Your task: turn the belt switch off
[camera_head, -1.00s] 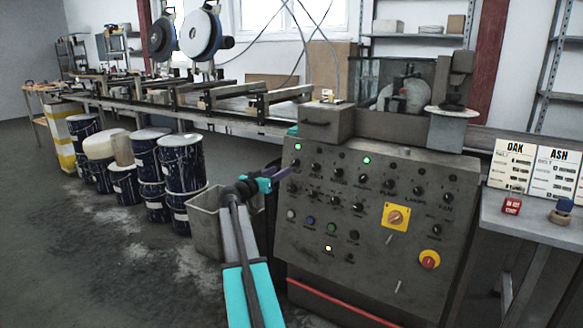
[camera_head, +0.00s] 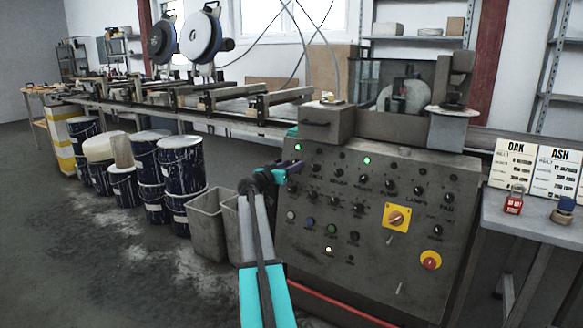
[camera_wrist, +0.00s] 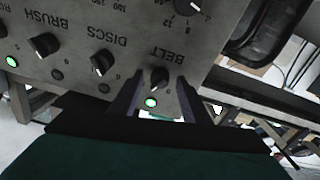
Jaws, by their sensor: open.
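The belt switch (camera_wrist: 159,78) is a black rotary knob on the grey control panel (camera_head: 345,265). It shows in the wrist view under the upside-down label BELT, with a lit green lamp (camera_wrist: 151,102) beside it. My gripper (camera_wrist: 157,95) is open, with one dark finger on each side of the lamp and the near side of the knob. I cannot tell whether a finger touches the knob. In the head view my gripper (camera_head: 291,168) is at the panel's upper left corner and covers the knob. The lit lamp (camera_head: 297,147) shows just above it.
The discs knob (camera_wrist: 102,62) and brush knob (camera_wrist: 44,45) sit in the same row. The brush lamp (camera_wrist: 12,61) is lit green. A yellow-backed switch (camera_head: 396,217) and a red stop button (camera_head: 430,260) are lower right. Grey bins (camera_head: 208,225) stand left of the panel.

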